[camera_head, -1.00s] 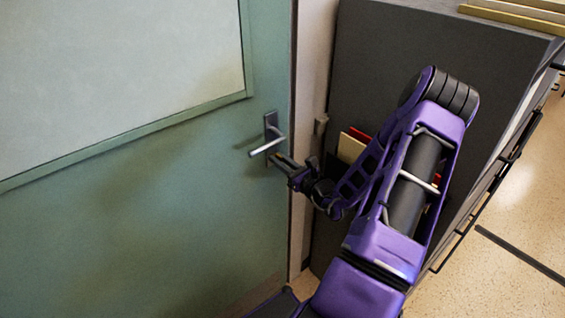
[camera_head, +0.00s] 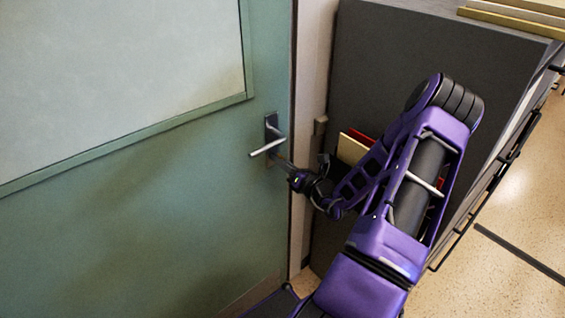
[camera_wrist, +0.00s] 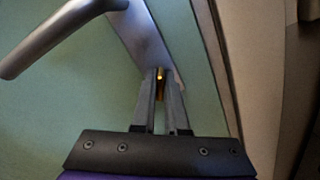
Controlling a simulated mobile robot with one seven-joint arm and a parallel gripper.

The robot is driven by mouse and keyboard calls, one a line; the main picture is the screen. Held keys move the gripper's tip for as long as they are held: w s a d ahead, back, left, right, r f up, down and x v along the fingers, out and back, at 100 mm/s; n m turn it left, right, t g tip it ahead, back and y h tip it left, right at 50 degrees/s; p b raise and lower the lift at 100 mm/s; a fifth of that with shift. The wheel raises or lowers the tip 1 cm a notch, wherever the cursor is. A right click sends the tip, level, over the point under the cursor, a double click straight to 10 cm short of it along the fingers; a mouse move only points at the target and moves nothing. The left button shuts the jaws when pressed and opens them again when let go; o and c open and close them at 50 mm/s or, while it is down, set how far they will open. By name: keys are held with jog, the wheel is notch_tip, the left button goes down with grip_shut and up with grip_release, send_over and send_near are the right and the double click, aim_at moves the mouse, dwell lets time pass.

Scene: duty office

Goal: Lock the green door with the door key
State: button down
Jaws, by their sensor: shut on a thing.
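The green door (camera_head: 150,215) stands at the left, its edge against the light frame and seemingly closed. Its silver lever handle (camera_head: 267,147) sits on a metal plate (camera_head: 271,124); the handle (camera_wrist: 60,35) and plate (camera_wrist: 148,40) also show in the wrist view. My gripper (camera_head: 283,162) is at the lower part of the plate, just below the lever. In the wrist view my gripper (camera_wrist: 160,76) is shut on a small brass-coloured piece, the door key (camera_wrist: 160,88), mostly hidden between the fingers. I cannot tell how far the key is in the lock.
A dark grey cabinet side (camera_head: 385,60) stands close to the right of the door frame (camera_head: 310,90). Red and cream folders (camera_head: 352,148) show behind my arm. A black rail (camera_head: 490,190) runs along the right, with open speckled floor (camera_head: 510,230) beyond.

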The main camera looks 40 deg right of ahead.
jog(key=m, duration=0.6)
dwell(0.4)
jog(key=m, duration=0.6)
jog(key=shift+m, duration=0.3)
jog(key=c, duration=0.9)
grip_release()
jog(key=shift+s, duration=0.1)
